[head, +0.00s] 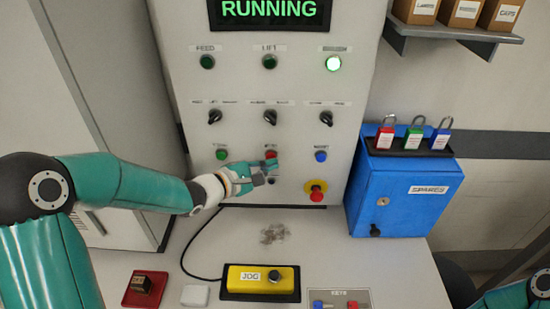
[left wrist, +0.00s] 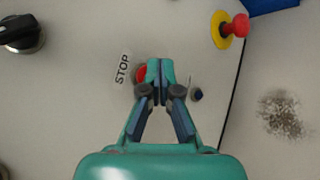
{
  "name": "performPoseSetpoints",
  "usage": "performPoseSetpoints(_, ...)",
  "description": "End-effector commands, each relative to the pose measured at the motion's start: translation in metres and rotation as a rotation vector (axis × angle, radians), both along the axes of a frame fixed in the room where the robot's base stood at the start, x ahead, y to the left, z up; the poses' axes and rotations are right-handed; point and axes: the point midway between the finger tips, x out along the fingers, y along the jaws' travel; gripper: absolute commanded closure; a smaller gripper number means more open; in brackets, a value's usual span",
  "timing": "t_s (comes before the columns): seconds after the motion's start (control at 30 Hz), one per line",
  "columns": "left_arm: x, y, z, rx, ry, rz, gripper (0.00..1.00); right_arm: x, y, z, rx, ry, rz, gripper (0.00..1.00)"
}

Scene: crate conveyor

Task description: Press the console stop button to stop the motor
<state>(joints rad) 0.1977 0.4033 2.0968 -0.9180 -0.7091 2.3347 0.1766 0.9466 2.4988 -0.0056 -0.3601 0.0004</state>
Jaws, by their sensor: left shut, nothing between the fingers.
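The console (head: 240,95) stands upright ahead, and its display (head: 270,10) reads RUNNING in green. The red stop button (head: 271,154) is in the middle of the lower button row. My left gripper (head: 274,167) is shut and empty, its fingertips just at or below that button. In the left wrist view, the red button (left wrist: 141,73) sits beside the STOP label (left wrist: 122,68) and is partly hidden by the shut fingertips (left wrist: 160,72). I cannot tell whether they touch it. My right gripper is out of view; only part of that arm shows at the lower right.
A green button (head: 222,154) and a blue button (head: 321,156) flank the stop button. A red mushroom knob (head: 316,196) on a yellow base sits lower right. A blue box (head: 400,205) stands at the right, and a yellow JOG box (head: 245,278) lies on the desk.

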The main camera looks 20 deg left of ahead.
Motion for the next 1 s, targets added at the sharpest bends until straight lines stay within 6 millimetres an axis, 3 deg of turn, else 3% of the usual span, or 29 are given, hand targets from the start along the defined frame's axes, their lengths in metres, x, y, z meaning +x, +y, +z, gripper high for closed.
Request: performPoseSetpoints(1.0,0.0092,0.0024,0.0,0.0,0.0,0.0,1.0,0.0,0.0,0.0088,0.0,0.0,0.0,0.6)
